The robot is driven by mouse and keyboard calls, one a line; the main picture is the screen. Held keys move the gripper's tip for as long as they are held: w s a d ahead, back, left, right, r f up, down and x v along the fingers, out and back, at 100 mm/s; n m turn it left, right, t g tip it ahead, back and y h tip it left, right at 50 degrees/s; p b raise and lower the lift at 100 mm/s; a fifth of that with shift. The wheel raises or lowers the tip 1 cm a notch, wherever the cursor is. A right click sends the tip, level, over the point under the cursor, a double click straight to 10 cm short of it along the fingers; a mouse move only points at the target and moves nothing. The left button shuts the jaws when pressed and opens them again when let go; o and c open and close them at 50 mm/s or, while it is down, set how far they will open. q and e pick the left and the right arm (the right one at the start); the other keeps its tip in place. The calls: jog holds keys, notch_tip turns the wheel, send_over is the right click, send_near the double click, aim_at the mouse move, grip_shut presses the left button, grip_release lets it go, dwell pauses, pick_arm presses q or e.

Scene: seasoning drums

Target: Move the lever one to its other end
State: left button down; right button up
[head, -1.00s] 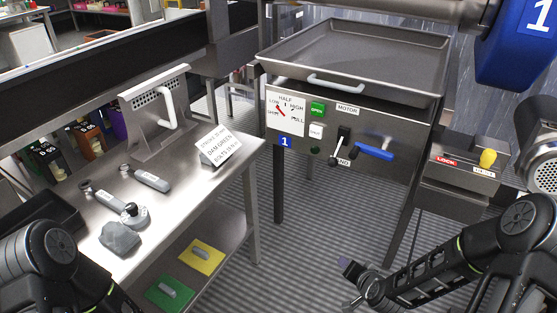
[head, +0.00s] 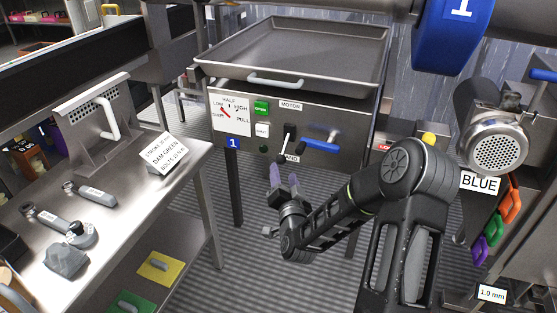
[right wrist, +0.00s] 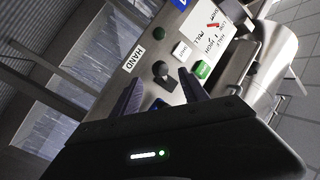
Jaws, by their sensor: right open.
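The panel marked 1 (head: 222,165) carries a short black lever (head: 287,141) between a MOTOR label above and a HAND label below. The lever's knob hangs low, at the HAND side. A blue handle (head: 321,145) sticks out just right of it. My right gripper (head: 283,178) is open and empty, its fingers pointing up just below the lever, apart from it in the head view. In the right wrist view the black lever knob (right wrist: 160,69) shows beyond and between the open fingertips (right wrist: 160,88). My left gripper is out of view.
A large steel tray (head: 300,55) sits above the panel. The left bench (head: 130,190) holds tools and a sign. At right stand a grey motor (head: 490,135), a BLUE label and coloured handles. Striped floor is open between bench and panel.

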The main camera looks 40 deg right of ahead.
aim_at(282, 164)
jog(key=shift+w, duration=0.1)
jog(key=x, duration=0.7)
jog(key=shift+w+d, duration=0.2)
jog(key=shift+w, duration=0.05)
grip_shut()
dwell(1.2)
